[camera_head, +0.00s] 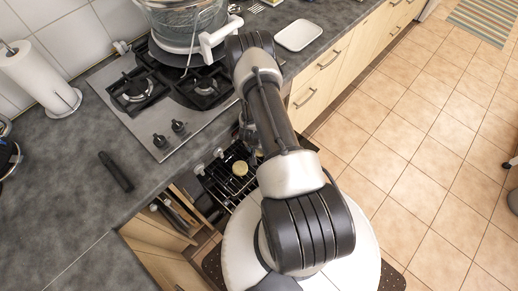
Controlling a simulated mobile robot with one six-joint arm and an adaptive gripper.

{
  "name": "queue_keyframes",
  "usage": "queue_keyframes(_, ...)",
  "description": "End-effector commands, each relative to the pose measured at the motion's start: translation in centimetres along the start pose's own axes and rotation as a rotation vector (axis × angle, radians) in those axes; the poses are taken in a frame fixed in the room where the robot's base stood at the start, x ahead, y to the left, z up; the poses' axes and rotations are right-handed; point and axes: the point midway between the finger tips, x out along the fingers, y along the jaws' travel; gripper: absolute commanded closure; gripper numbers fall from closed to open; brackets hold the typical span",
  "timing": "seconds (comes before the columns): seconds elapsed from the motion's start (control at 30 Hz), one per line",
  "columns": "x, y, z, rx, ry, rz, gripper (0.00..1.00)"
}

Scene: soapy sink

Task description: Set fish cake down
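A small round, pale yellow piece that looks like the fish cake (240,168) shows just left of my forearm. It appears over a dark metal rack (215,183) below the counter's front edge. I cannot tell whether it rests on the rack or is held above it. My arm reaches forward over the rack and bends near the hob. My gripper is mostly hidden behind the arm, with only a dark part perhaps showing beside it. Its fingertips are not visible, so its opening and any contact with the fish cake are unclear.
A gas hob (165,95) bears a large glass-and-white pot (185,20) with a white handle. A white square dish (298,35), a black stick-like item (116,171) and a paper towel roll (38,75) stand on the grey counter.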

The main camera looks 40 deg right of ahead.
Motion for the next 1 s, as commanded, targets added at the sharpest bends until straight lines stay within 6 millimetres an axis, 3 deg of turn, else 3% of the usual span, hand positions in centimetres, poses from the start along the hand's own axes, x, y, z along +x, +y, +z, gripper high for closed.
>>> queue_keyframes(0.2, 0.3, 0.0, 0.1, 0.000, 0.000, 0.000, 0.75)
queue_keyframes(0.23, 0.3, 0.0, 0.1, 0.000, 0.000, 0.000, 0.46)
queue_keyframes(0.5, 0.2, 0.0, 0.0, 0.000, 0.000, 0.000, 0.28)
queue_keyframes(0.87, 0.1, 0.0, 0.0, 0.000, 0.000, 0.000, 0.27)
queue_keyframes(1.0, -1.1, 0.0, -0.1, -0.001, 0.001, -0.001, 0.27)
